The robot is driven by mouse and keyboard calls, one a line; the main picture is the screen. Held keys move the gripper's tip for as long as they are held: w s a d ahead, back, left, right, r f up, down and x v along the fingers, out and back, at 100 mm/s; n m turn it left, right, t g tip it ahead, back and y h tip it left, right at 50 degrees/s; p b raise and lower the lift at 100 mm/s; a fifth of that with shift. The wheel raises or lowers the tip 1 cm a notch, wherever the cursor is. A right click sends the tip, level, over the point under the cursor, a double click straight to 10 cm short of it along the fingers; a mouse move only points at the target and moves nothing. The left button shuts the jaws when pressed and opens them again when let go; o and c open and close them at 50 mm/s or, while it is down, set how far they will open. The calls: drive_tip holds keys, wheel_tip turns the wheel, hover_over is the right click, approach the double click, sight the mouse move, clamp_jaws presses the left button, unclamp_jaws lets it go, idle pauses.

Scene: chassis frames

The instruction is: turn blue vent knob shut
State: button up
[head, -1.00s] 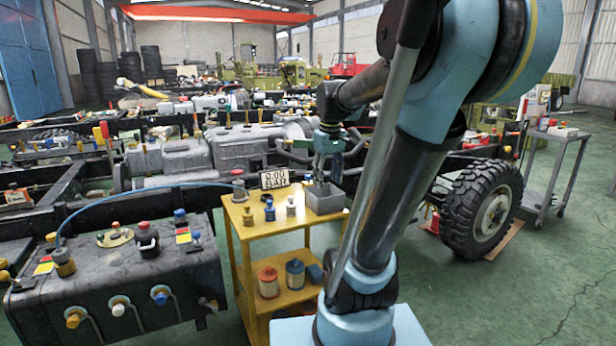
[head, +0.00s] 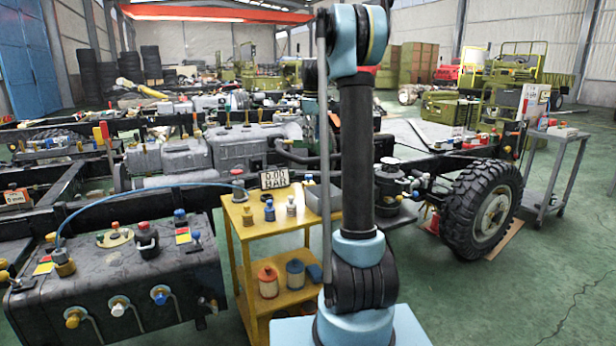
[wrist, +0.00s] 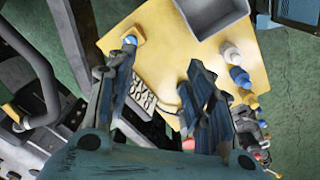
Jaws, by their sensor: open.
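Several blue knobs show, and I cannot tell which is the vent knob. In the head view one blue knob (head: 160,294) is on the front face of the black tank (head: 110,275), right of a white knob (head: 118,307) and a yellow knob (head: 73,318). A blue-topped fitting (head: 180,217) stands on the tank's top. Small blue-topped fittings (head: 269,208) stand on the yellow cart (head: 262,233). My gripper (wrist: 160,62) is open and empty in the wrist view, above the cart. A blue cap (wrist: 130,40) appears by its left fingertip. In the head view my arm hides the gripper.
A 0.00 BAR display (head: 274,178) and a grey bin (head: 322,200) are on the cart. A blue hose (head: 130,189) arcs from the tank to the cart. A truck wheel (head: 482,212) stands to the right. Green floor is clear at front right.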

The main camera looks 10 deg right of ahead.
drive_tip(key=n, duration=0.2)
hover_over(309, 179)
drive_tip(key=w, duration=0.1)
wheel_tip(309, 179, down, 2)
drive_tip(key=f, duration=1.7)
drive_tip(key=shift+w+f, duration=0.35)
drive_tip(key=c, duration=1.1)
